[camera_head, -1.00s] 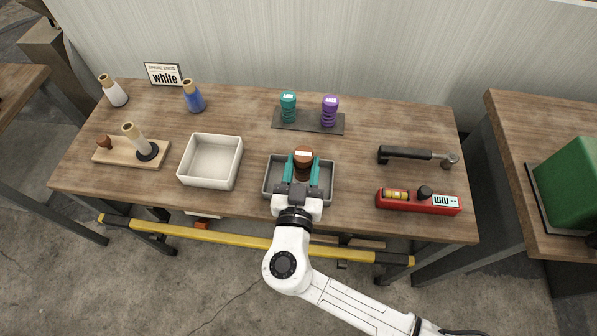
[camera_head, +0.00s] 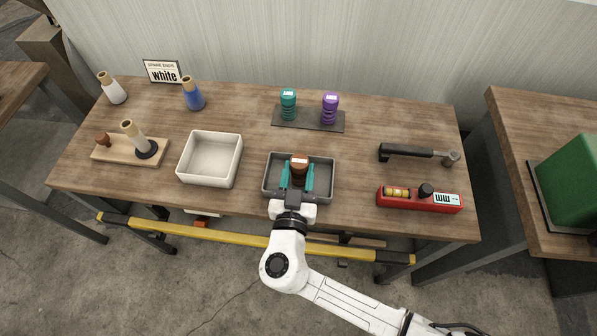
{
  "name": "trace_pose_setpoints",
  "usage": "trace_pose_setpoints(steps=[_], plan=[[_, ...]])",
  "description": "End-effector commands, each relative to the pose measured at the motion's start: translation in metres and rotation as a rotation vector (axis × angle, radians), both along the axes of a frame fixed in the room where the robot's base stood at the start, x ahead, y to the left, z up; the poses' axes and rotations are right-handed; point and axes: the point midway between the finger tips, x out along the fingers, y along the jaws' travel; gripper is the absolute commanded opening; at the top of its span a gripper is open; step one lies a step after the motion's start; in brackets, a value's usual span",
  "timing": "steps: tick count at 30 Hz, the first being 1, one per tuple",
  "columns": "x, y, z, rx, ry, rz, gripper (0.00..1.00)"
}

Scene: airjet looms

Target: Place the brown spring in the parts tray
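The brown spring (camera_head: 299,168) with a pale label on top stands about upright inside the grey parts tray (camera_head: 328,165), near its middle. My gripper (camera_head: 298,174) reaches in over the tray's front edge.
A white open bin (camera_head: 211,159) stands left of the tray. A teal spring (camera_head: 288,104) and a purple spring (camera_head: 329,108) stand on a dark mat behind. A hammer-like tool (camera_head: 410,151) and a red holder (camera_head: 419,199) lie to the right.

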Motion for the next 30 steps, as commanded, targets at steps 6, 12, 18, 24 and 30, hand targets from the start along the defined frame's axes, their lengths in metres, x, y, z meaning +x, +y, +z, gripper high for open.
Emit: trace_pose_setpoints(steps=[6, 12, 18, 24, 30], plan=[[0.0, 0.0, 0.0, 0.0, 0.0, 0.0, 0.65], [0.0, 0.0, 0.0, 0.0, 0.0, 0.0, 0.69], [0.0, 0.0, 0.005, -0.001, 0.0, 0.0, 0.69], [-0.021, 0.0, 0.003, 0.003, 0.002, -0.002, 0.69], [-0.054, 0.001, 0.003, 0.002, 0.001, 0.0, 0.69]])
